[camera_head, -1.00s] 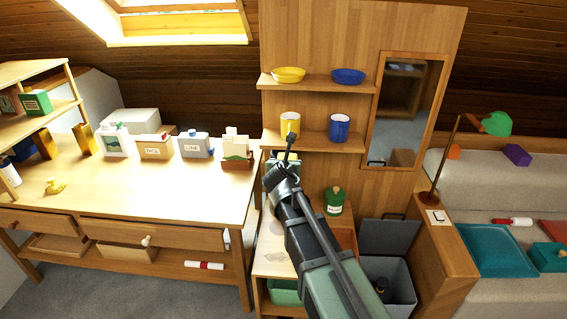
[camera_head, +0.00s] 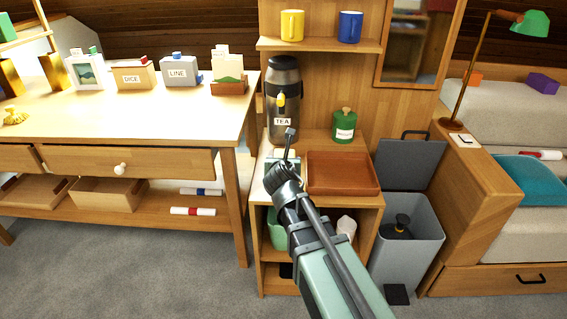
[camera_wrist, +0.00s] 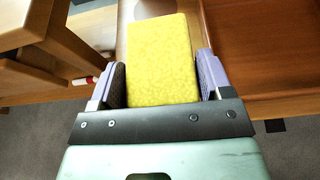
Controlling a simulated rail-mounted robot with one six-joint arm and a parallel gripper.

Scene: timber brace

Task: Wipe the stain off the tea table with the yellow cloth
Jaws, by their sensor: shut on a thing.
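My gripper (camera_wrist: 162,76) is shut on the yellow cloth (camera_wrist: 162,50), a flat, mottled rectangular pad between the purple-grey fingers in the wrist view. In the head view my gripper (camera_head: 284,168) is over the left part of the small wooden tea table (camera_head: 335,200), in front of the dark TEA flask (camera_head: 284,112). My arm hides most of the gripper and the cloth there. I see no stain now; that part of the tabletop is largely covered. I cannot tell whether the cloth touches the table.
A brown tray (camera_head: 343,172) sits right of my gripper, with a green labelled jar (camera_head: 344,126) behind it. An open grey bin (camera_head: 408,240) stands to the right. The desk (camera_head: 150,115) is to the left. Grey floor lies in front.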

